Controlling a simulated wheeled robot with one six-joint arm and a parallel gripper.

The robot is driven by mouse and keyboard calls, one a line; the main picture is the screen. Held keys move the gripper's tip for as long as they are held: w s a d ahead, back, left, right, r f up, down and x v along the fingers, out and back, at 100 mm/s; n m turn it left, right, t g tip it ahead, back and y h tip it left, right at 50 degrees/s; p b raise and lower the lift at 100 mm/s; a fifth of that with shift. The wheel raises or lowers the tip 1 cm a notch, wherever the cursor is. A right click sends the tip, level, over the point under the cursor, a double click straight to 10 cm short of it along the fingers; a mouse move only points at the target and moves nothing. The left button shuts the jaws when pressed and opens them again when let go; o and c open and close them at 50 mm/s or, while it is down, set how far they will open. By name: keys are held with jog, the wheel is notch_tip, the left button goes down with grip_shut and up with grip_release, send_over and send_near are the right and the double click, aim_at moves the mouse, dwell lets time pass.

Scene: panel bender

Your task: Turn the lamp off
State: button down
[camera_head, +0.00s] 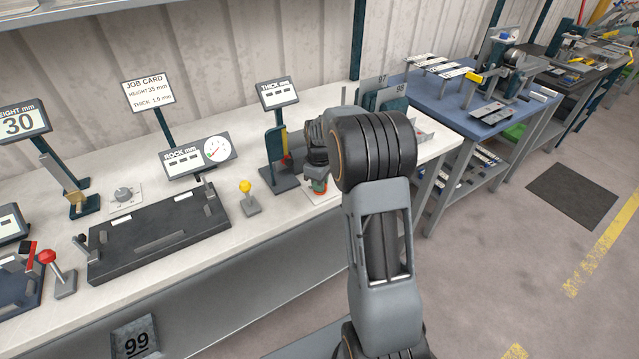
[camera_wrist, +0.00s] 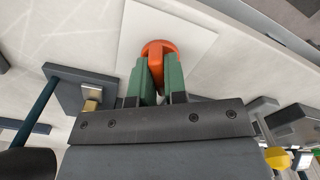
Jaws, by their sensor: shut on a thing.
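My gripper (camera_wrist: 159,66) has its two green fingers shut on an orange-red rounded knob (camera_wrist: 158,47), which sits over a pale square plate (camera_wrist: 190,38) on the bench. In the head view my gripper (camera_head: 318,184) is low over the bench's right part, mostly hidden behind my own arm. A little of the pale plate (camera_head: 325,197) shows beneath it there. I cannot make out a lamp for certain in either view, nor whether one is lit.
A dark stand with a yellow-edged post (camera_head: 273,142) is just left of my gripper. A yellow-knobbed lever (camera_head: 245,187) and a long black fixture (camera_head: 160,235) lie further left. A blue table (camera_head: 455,100) stands at the right, with open floor before it.

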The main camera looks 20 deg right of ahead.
jog(key=shift+r, duration=0.1)
jog(key=c, duration=1.2)
grip_release()
jog(key=shift+o, duration=0.2)
notch_tip(320, 180, up, 14)
